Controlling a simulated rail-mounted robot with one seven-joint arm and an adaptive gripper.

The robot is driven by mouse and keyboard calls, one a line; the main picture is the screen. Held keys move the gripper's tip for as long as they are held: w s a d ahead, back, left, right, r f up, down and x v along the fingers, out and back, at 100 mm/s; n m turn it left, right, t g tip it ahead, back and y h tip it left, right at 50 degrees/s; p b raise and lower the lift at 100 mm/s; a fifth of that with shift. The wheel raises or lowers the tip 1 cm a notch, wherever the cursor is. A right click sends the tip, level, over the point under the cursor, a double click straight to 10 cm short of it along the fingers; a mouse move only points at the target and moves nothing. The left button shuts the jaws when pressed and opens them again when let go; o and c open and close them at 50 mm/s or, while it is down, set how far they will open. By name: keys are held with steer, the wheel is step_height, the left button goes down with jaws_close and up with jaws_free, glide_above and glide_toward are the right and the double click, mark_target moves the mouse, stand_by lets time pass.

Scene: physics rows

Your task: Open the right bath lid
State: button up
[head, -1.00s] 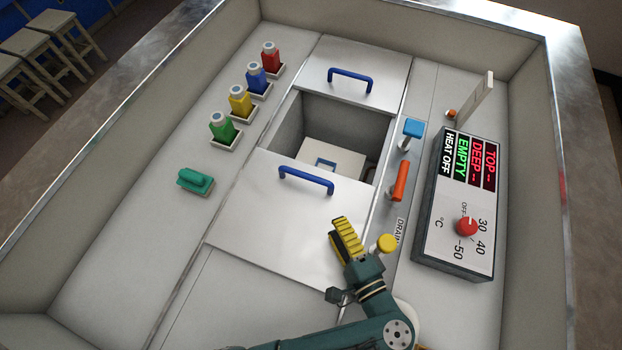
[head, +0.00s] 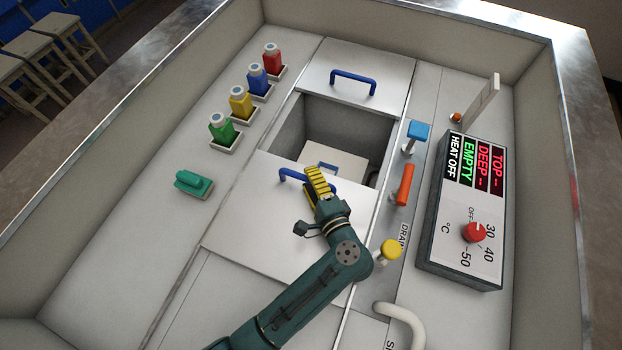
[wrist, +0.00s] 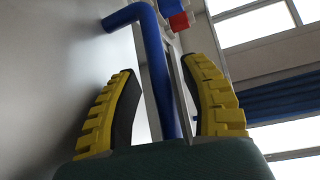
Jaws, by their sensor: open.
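The near bath lid (head: 265,205) is a flat pale panel that covers the nearer part of the bath. It has a blue bar handle (head: 290,174) near its far edge. My gripper (head: 314,180) has yellow ridged fingers and is at this handle, hiding its right part in the head view. In the wrist view, the blue handle (wrist: 158,75) lies between the two open fingers, with space on both sides. The far lid (head: 375,66) has its own blue handle (head: 354,80). Between the lids is an open bath well (head: 350,130).
Red, blue, yellow and green bottles (head: 222,128) and a green block-like item (head: 193,183) stand on the left. A blue lever (head: 417,132), an orange lever (head: 404,185), a yellow knob (head: 390,250) and a control panel (head: 465,210) are on the right.

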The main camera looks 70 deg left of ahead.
jaws_close()
steer(key=shift+d, duration=0.1)
